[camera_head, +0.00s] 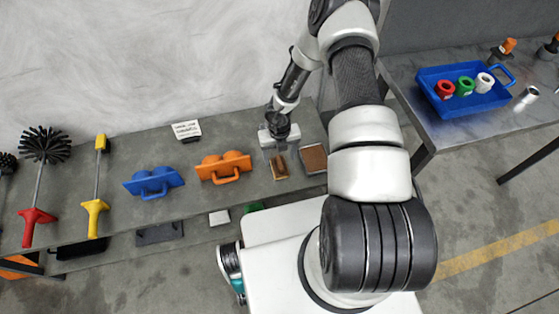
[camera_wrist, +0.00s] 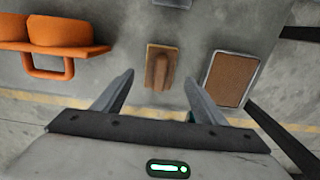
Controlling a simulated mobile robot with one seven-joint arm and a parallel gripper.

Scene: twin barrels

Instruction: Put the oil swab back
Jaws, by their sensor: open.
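A small brown block with a raised wooden grip, which looks like the oil swab (camera_head: 278,169), lies on the grey bench. It also shows in the wrist view (camera_wrist: 160,67), ahead of the gap between my fingers. My gripper (camera_head: 280,149) is open and empty above the bench, pointing down near the block. In the wrist view, my gripper's fingertips (camera_wrist: 160,79) stand to either side of the block's near end, apart from it. A shallow metal-rimmed tray with a brown pad (camera_head: 313,158) lies just right of the block; it also shows in the wrist view (camera_wrist: 230,80).
An orange twin-lobed holder with a handle (camera_head: 223,168) and a blue one (camera_head: 153,183) stand left on the bench. Yellow and red-handled brushes (camera_head: 95,215) lie farther left. A white label card (camera_head: 187,130) is at the back. A second table with a blue tray (camera_head: 440,108) is right.

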